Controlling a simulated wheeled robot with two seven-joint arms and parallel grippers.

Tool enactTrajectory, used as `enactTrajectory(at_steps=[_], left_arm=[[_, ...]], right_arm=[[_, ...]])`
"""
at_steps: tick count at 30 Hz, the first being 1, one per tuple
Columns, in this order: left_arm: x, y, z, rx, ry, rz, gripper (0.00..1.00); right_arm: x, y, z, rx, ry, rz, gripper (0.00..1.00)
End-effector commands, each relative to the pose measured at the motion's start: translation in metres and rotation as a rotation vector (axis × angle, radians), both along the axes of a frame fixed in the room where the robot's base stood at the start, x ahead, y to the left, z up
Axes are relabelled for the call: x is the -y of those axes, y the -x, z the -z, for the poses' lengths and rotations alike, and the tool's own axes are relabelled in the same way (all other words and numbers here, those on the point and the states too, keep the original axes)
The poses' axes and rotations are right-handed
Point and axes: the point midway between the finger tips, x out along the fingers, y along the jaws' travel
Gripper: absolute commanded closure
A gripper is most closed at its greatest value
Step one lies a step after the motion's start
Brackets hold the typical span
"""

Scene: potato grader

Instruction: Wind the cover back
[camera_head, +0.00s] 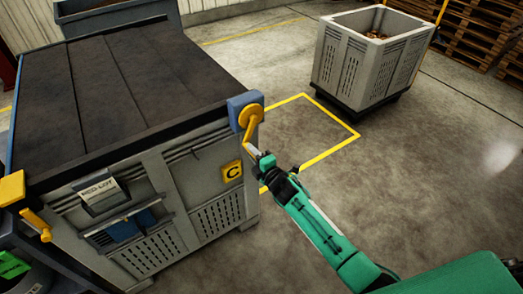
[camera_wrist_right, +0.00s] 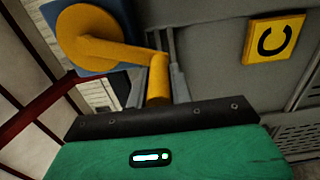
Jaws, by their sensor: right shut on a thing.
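The dark cover (camera_head: 115,82) lies in long panels over the top of a grey slatted bin (camera_head: 205,172) at left. A yellow crank (camera_head: 251,118) sits on a blue housing (camera_head: 238,100) at the cover's near right corner. My right gripper (camera_head: 252,151) is shut on the crank's handle, with its arm reaching in from the lower right. In the right wrist view the yellow handle (camera_wrist_right: 158,82) stands between the grey fingers, below the round hub (camera_wrist_right: 88,35). My left gripper is not in view.
A second yellow crank (camera_head: 38,226) hangs at the near left corner, beside a yellow block (camera_head: 11,188). A tag (camera_head: 100,193) and a yellow C sign (camera_head: 232,171) are on the bin's front. A grey crate (camera_head: 370,62) stands back right; the floor (camera_head: 430,150) before it is clear.

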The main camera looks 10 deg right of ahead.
Motion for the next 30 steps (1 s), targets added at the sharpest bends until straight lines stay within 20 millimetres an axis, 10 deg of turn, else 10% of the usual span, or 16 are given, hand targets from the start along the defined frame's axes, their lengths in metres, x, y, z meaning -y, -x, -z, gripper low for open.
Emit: enactTrajectory(at_steps=[30], left_arm=[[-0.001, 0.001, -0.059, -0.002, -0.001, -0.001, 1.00]], right_arm=[[-0.047, 0.015, -0.078, 0.009, 0.000, 0.003, 0.99]])
